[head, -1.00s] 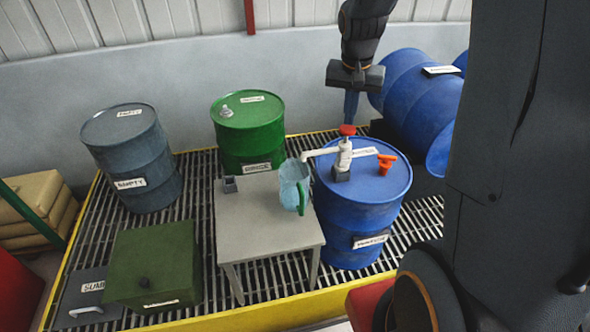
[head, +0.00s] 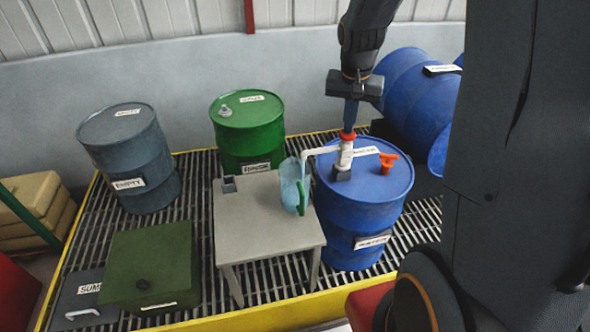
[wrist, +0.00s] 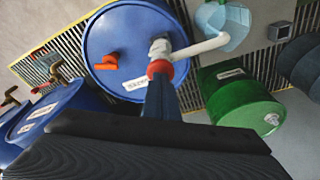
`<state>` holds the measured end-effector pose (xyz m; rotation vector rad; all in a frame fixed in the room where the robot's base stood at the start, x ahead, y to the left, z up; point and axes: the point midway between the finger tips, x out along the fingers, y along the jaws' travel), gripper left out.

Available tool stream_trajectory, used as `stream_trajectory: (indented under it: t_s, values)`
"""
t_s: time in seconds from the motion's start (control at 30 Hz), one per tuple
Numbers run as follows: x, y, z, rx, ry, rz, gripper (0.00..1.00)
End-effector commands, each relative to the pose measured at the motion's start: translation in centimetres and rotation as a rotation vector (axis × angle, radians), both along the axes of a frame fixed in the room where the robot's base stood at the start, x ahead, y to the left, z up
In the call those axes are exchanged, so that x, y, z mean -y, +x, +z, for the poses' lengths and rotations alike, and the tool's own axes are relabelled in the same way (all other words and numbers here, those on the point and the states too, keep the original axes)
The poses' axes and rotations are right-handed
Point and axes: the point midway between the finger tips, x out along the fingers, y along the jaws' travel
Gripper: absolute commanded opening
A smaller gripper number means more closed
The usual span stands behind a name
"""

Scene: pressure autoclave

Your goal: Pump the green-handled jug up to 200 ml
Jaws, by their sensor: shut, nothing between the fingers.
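The jug with the green handle (head: 303,197) is a pale blue, see-through vessel (head: 289,185) on the grey table's right edge. The white pump (head: 345,154) with a red top (head: 347,136) stands on the blue drum (head: 360,205), and its spout reaches left over the jug. My gripper (head: 350,122) is shut and empty, pointing down with its tips at the red pump top, seemingly touching it. In the wrist view the fingers (wrist: 161,98) end at the red top (wrist: 159,68), and the jug (wrist: 225,22) is at the top. The liquid level cannot be read.
An orange fitting (head: 387,160) stands on the blue drum right of the pump. A green drum (head: 247,130) and a grey drum (head: 127,160) stand behind and left. Blue drums (head: 418,95) lie at the right. The grey table (head: 262,225) is mostly clear.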

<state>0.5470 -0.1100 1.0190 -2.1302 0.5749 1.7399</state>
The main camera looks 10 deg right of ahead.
Motion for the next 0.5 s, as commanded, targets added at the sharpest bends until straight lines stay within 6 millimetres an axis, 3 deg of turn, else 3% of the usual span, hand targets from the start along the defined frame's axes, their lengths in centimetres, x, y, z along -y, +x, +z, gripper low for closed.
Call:
stream_trajectory:
  t_s: [0.13,0.5]
  values:
    - [-0.01,-0.08,-0.76,-0.002,0.0,0.0,0.0]
    - [-0.01,-0.12,0.07,-0.002,0.0,0.0,0.0]
